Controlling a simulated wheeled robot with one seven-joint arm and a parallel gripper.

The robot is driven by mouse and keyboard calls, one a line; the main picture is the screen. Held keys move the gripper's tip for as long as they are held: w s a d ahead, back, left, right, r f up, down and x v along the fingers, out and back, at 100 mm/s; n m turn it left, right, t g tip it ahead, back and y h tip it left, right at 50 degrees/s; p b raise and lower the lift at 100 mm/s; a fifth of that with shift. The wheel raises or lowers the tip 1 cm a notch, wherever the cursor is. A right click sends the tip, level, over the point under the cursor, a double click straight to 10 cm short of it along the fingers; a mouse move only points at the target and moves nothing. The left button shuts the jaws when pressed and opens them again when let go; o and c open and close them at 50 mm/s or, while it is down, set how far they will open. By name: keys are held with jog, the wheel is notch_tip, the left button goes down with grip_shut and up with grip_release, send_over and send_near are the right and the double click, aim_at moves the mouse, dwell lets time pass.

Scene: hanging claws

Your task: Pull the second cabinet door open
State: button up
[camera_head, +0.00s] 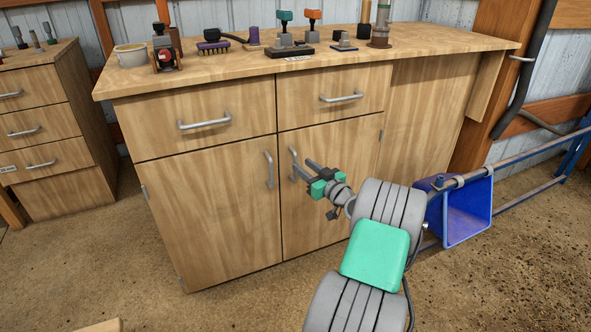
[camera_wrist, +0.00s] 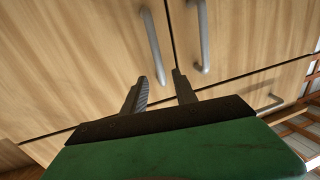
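The cabinet has two wooden doors side by side, both shut: a left door (camera_head: 210,215) and a right door (camera_head: 335,205). The right door's upright metal handle (camera_head: 293,160) is beside the seam, across from the left door's handle (camera_head: 269,170). My gripper (camera_head: 306,169) is open and empty, just in front of the right door's handle. In the wrist view, my gripper's fingers (camera_wrist: 160,90) are apart, and the nearer handle (camera_wrist: 152,45) lies beyond the gap between them. The other handle (camera_wrist: 203,38) is to the right. I cannot see any contact.
Two shut drawers with handles (camera_head: 205,123) (camera_head: 341,97) are above the doors. Tools and a bowl (camera_head: 131,55) stand on the worktop (camera_head: 225,72). A blue bin (camera_head: 468,210) and rail are right of my arm. Another drawer unit (camera_head: 40,120) stands at left. Floor before the left door is clear.

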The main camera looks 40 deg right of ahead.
aim_at(296, 161)
jog(key=w+b, duration=0.1)
jog(key=w, duration=0.4)
jog(key=shift+w+d+f, duration=0.1)
jog(key=shift+w+d, duration=0.05)
grip_shut()
dwell(1.2)
